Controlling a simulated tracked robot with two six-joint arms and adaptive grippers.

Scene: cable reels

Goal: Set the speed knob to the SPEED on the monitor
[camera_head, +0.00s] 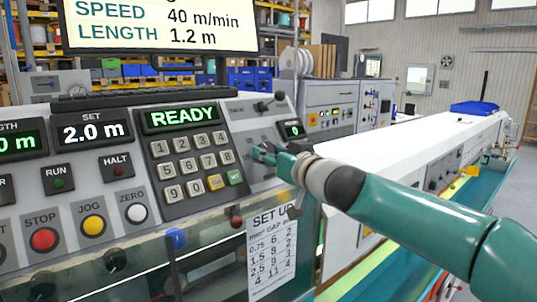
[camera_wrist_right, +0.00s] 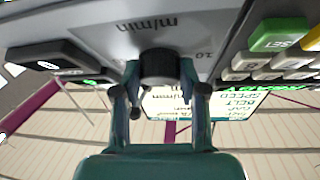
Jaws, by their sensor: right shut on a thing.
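The monitor (camera_head: 160,22) at the top of the head view reads SPEED 40 m/min and LENGTH 1.2 m. My right gripper (camera_head: 264,152) reaches in from the right to the console face, right of the keypad. In the right wrist view, my right gripper (camera_wrist_right: 160,88) is shut on the black speed knob (camera_wrist_right: 159,64), one finger on each side. The panel by the knob is marked m/min, with a 10 at one side. The knob's pointer cannot be made out, and the gripper hides the knob in the head view. My left gripper is out of view.
A small display (camera_head: 291,130) above my gripper shows a green 0. The keypad (camera_head: 191,160) with a READY display is close on the left. Stop, jog and zero buttons (camera_head: 92,225) lie lower left. A setup sheet (camera_head: 272,255) hangs below.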

